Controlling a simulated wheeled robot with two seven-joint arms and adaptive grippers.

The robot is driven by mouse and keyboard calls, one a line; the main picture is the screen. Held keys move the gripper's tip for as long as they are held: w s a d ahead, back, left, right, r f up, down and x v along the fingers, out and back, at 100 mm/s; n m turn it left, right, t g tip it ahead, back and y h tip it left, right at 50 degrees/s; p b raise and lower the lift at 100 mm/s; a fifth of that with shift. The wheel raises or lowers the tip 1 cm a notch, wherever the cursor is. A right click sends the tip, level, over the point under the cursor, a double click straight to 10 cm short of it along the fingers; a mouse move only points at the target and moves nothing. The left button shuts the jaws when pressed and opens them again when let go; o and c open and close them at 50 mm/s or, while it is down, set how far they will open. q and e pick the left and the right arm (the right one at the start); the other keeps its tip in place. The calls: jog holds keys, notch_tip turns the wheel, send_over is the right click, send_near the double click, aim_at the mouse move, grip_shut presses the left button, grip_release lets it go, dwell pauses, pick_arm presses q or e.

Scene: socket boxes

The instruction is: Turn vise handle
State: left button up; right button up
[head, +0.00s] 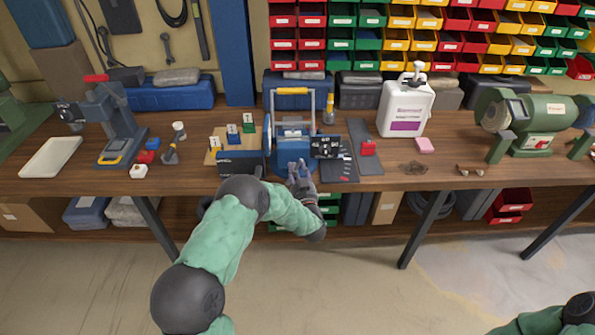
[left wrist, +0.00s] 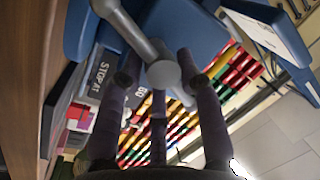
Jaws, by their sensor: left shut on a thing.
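The blue vise (head: 292,146) stands at the front edge of the workbench, near the middle. It also shows as large blue parts at the top of the left wrist view (left wrist: 185,22). The vise handle (left wrist: 140,35) is a grey metal bar with a round end, seen close up. My left gripper (head: 301,174) is at the vise's front. In the left wrist view its dark fingers (left wrist: 160,80) are closed around the end of the handle. In the head view the gripper and vise hide most of the handle. My right gripper is out of view.
A white jug (head: 405,108) and a green bench grinder (head: 535,122) stand farther right. Bins fill the back wall. The floor before the bench is clear.

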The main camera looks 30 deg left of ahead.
pick_arm(q)
jog(key=shift+r, duration=0.2)
dwell(0.6)
jog(key=o, duration=1.1)
jog(key=shift+s, duration=0.1)
jog(key=shift+c, duration=0.2)
jog(key=shift+d, duration=0.1)
jog(key=v, duration=1.2)
jog(key=shift+o, duration=0.3)
jog(key=shift+f, duration=0.15)
